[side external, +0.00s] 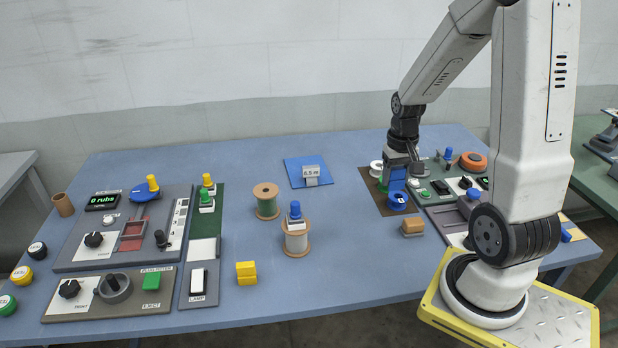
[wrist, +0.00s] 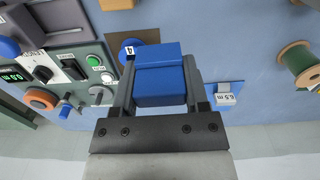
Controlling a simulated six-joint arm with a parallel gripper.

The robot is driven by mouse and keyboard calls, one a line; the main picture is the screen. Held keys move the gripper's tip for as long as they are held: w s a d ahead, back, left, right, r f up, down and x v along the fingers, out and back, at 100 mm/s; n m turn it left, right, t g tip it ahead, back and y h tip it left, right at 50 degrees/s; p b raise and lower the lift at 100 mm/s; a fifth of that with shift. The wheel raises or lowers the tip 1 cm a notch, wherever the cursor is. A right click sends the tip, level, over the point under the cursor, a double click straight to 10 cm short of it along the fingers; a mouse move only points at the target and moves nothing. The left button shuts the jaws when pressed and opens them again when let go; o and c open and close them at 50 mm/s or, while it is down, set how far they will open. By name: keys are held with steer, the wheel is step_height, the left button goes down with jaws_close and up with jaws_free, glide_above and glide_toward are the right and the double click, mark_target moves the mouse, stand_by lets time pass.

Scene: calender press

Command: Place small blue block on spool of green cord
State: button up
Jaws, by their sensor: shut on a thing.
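The blue block (wrist: 160,80) is between the two fingers of my gripper (wrist: 160,85) in the wrist view, which is shut on it. In the side view my gripper (side external: 394,172) points down and holds the blue block (side external: 393,180) above the brown mat at the right. The spool of green cord (side external: 266,207) stands upright near the middle of the table, well to the left of my gripper. Its wooden top looks bare. The spool also shows at the right edge of the wrist view (wrist: 302,62), partly cut off.
A white-corded spool (side external: 296,242) with a blue-topped piece stands near the green one. A blue mat (side external: 296,170) with a sign lies behind. Control panels (side external: 115,255) fill the left.

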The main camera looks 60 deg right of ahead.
steer(key=w+a+r, duration=0.4)
steer(key=w+a, duration=0.3)
steer(key=w+a+r, duration=0.3)
steer(key=w+a, duration=0.5)
steer(key=shift+w+r+m, duration=0.15)
steer(key=shift+r+m, duration=0.15)
steer(key=shift+r, duration=0.05)
glide_toward(266, 190)
steer(key=shift+s+a+f, duration=0.1)
steer(key=shift+s+f, duration=0.65)
steer(key=shift+w+f, duration=0.55)
steer(key=shift+f, duration=0.1)
steer(key=shift+w+f, duration=0.15)
steer(key=shift+f, duration=0.05)
steer(key=shift+w+f, duration=0.1)
steer(key=shift+f, duration=1.45)
